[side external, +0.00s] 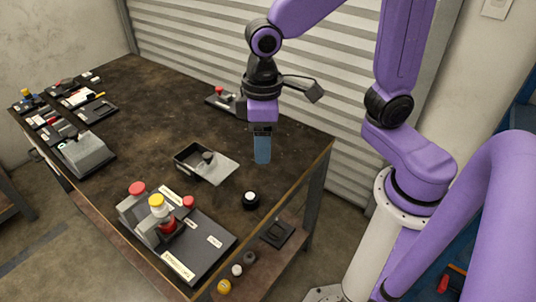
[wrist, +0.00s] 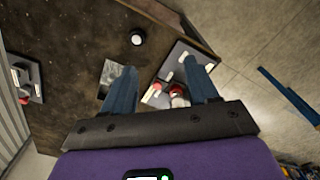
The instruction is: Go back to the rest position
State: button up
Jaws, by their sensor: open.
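My gripper (side external: 262,158) hangs above the dark worktable (side external: 150,95), pointing down, with clear air between its blue fingers and the tabletop. In the wrist view my gripper (wrist: 163,78) shows its two blue fingers spread apart with nothing held between them. An open grey box with a knob (side external: 207,165) lies below and to the left of it in the side view. A small dark round piece with a white top (side external: 250,200) stands on the table near the right edge.
A labelled panel with red and yellow buttons (side external: 175,235) sits at the front table corner. Several devices, including a grey sloped box (side external: 82,153), line the left side. A red-knobbed device (side external: 222,99) is at the back. A shutter wall (side external: 215,40) stands behind.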

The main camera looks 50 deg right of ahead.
jog(key=s+d+n, duration=0.5)
jog(key=s+d, duration=0.4)
jog(key=s, duration=0.3)
jog(key=shift+s+f, duration=0.25)
jog(key=shift+f, duration=0.05)
